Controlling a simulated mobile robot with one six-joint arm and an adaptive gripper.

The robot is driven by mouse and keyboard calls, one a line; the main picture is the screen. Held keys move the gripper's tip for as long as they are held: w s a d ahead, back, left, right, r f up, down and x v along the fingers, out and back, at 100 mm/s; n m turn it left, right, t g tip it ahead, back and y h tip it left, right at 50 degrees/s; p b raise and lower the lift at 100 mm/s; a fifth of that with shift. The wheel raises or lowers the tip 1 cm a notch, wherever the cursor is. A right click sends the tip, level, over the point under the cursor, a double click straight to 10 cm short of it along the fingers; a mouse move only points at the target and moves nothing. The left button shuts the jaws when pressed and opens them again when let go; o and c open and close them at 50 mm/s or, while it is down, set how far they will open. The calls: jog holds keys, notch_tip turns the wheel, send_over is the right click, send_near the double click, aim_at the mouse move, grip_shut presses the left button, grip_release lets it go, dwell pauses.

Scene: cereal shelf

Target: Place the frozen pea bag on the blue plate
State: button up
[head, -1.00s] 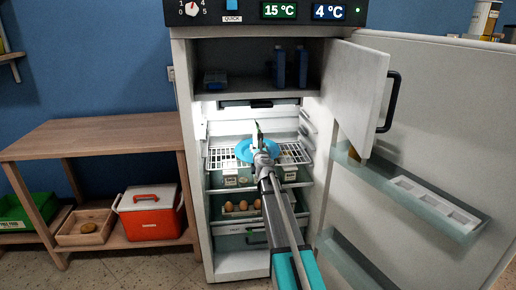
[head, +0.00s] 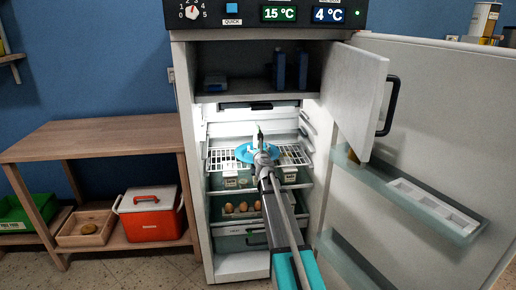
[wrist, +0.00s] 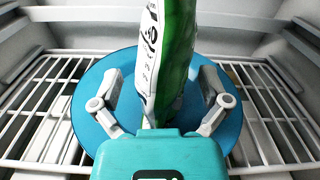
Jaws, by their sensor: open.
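The frozen pea bag (wrist: 176,55), green and white, stands upright over the blue plate (wrist: 90,110) in the wrist view. Its lower end is hidden behind my gripper's teal body, so I cannot tell exactly how it meets the plate. My gripper (wrist: 162,88) is open, with one finger on each side of the bag and gaps between fingers and bag. In the head view, my gripper (head: 262,153) reaches into the fridge at the plate (head: 243,153), and the bag (head: 258,135) shows as a thin upright shape.
The plate rests on a white wire shelf (head: 222,163) inside the open fridge. The fridge door (head: 440,130) stands open at right, with the small freezer door (head: 357,95). Blue cartons (head: 279,68) stand in the upper compartment.

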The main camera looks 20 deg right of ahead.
jog(key=v, duration=1.2)
jog(key=shift+r, duration=0.25)
jog(key=shift+a, duration=0.1)
jog(key=s+a+f+n+g+y, duration=0.2)
jog(key=a+n+y, duration=0.3)
jog(key=a+n, duration=0.4)
jog(key=s+a+f+n+g+y, duration=0.1)
jog(key=s+a+f+n+y, duration=0.1)
jog(key=a+n+y, duration=0.5)
jog(key=s+a+f+n+g+h, duration=0.1)
jog(key=s+a+f+n+g, duration=0.75)
jog(key=n, duration=0.45)
jog(key=s+f+n+g+h, duration=0.3)
jog(key=s+n, duration=0.1)
jog(key=s, duration=0.4)
jog(key=s+f+n+g+h, duration=0.3)
jog(key=s+n, duration=0.2)
jog(key=s, duration=0.3)
jog(key=shift+d, duration=0.45)
